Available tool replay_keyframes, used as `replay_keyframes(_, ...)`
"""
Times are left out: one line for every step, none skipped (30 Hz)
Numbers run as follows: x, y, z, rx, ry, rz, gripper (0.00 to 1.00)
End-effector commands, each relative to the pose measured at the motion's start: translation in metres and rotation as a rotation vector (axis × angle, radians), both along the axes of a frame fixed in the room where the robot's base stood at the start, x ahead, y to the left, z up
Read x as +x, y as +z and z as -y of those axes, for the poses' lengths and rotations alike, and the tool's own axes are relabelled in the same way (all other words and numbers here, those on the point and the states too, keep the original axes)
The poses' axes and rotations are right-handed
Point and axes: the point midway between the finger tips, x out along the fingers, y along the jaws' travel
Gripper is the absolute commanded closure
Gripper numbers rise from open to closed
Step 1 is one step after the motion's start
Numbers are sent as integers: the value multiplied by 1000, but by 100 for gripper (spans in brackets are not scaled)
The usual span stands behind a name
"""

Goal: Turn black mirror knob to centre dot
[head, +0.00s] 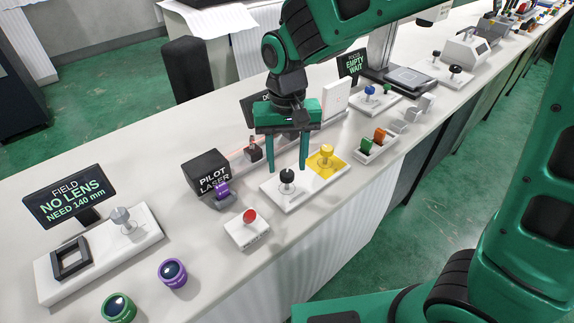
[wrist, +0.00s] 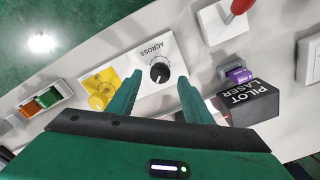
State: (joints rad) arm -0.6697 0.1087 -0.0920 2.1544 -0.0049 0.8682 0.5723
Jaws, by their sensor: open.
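The black knob (head: 287,176) stands on the left, white half of a small panel (head: 275,195). In the wrist view the black knob (wrist: 160,72) sits by the label "ACROSS" with small marks around it. A pale mark shows on the knob, but I cannot tell exactly where it points or which mark is the centre dot. My gripper (head: 288,168) is open, pointing down, with its fingers apart on either side of the knob in the picture. In the wrist view my gripper (wrist: 159,81) has the knob between and slightly beyond its fingertips; no contact is visible.
A yellow knob (head: 326,152) stands on the panel's yellow half, close to the right finger. The pilot laser (head: 206,172) is at left, a red button (head: 249,216) in front. A tray with green and orange blocks (head: 376,146) is at right.

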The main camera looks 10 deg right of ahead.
Motion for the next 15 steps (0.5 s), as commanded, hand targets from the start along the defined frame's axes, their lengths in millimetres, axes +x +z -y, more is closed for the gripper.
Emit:
replay_keyframes(-1,-7,0,-2,1,-3,54)
replay_keyframes(0,-11,0,-2,1,-2,54)
replay_keyframes(0,-14,0,-2,0,-2,54)
replay_keyframes(0,-17,0,-2,0,-2,54)
replay_keyframes(0,-19,0,-1,0,-1,54)
replay_keyframes(0,-21,0,-1,0,-1,54)
replay_keyframes(0,-22,0,0,0,0,54)
replay_keyframes(0,-23,0,0,0,0,54)
replay_keyframes(0,-24,0,0,0,0,54)
replay_keyframes(0,-25,0,0,0,0,54)
replay_keyframes(0,-25,0,0,0,0,54)
replay_keyframes(0,-25,0,0,0,0,54)
replay_keyframes(0,-25,0,0,0,0,54)
replay_keyframes(0,-25,0,0,0,0,54)
replay_keyframes(0,-25,0,0,0,0,54)
